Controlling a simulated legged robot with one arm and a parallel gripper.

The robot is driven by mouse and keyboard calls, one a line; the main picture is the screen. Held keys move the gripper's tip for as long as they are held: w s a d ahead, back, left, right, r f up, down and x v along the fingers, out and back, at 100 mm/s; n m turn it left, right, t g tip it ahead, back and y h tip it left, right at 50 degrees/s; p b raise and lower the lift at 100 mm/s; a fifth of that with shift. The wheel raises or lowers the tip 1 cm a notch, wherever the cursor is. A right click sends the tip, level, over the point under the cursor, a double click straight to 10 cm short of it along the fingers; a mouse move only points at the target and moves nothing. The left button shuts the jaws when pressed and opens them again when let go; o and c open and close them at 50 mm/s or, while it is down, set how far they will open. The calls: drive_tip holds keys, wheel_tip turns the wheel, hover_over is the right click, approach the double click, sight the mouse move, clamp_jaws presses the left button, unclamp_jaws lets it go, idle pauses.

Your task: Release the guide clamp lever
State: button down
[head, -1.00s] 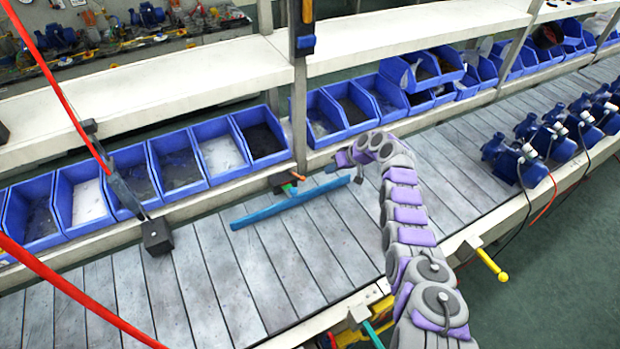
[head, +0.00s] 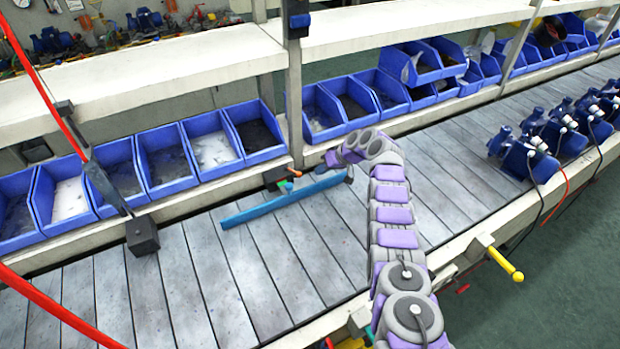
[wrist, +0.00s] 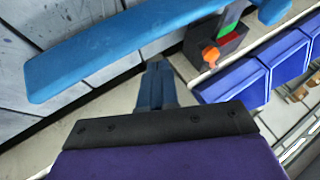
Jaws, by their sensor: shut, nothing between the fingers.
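A long blue guide bar (head: 262,209) lies across the grey slatted conveyor. At its far side sits a dark clamp block (head: 274,178) with a short orange lever (head: 294,172) and a green mark. In the wrist view the clamp block (wrist: 232,42), its orange lever (wrist: 210,56) and the blue guide bar (wrist: 110,50) lie ahead of the fingers. My gripper (head: 327,164) is to the right of the clamp in the head view. In the wrist view my gripper (wrist: 158,66) is shut and empty, its tips apart from the lever.
Blue bins (head: 165,160) line the conveyor's far edge, below a white shelf (head: 140,70). A shelf post (head: 294,110) stands just behind the clamp. Blue pumps (head: 530,158) stand at the right. A yellow-handled lever (head: 506,263) sticks out from the near edge.

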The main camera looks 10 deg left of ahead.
sight(293, 171)
drive_tip(key=shift+s+a+r+p, duration=0.1)
drive_tip(key=shift+s+a+p, duration=0.1)
drive_tip(key=shift+a+p, duration=0.35)
drive_tip(key=shift+s+a+r+p, duration=0.1)
drive_tip(key=shift+s+a+p, duration=0.25)
drive_tip(key=shift+a+p, duration=0.4)
drive_tip(key=shift+s+a+b, duration=0.1)
drive_tip(key=shift+a+b, duration=0.2)
drive_tip(key=shift+s+a, duration=0.25)
drive_tip(key=shift+s, duration=0.1)
drive_tip(key=shift+a, duration=0.3)
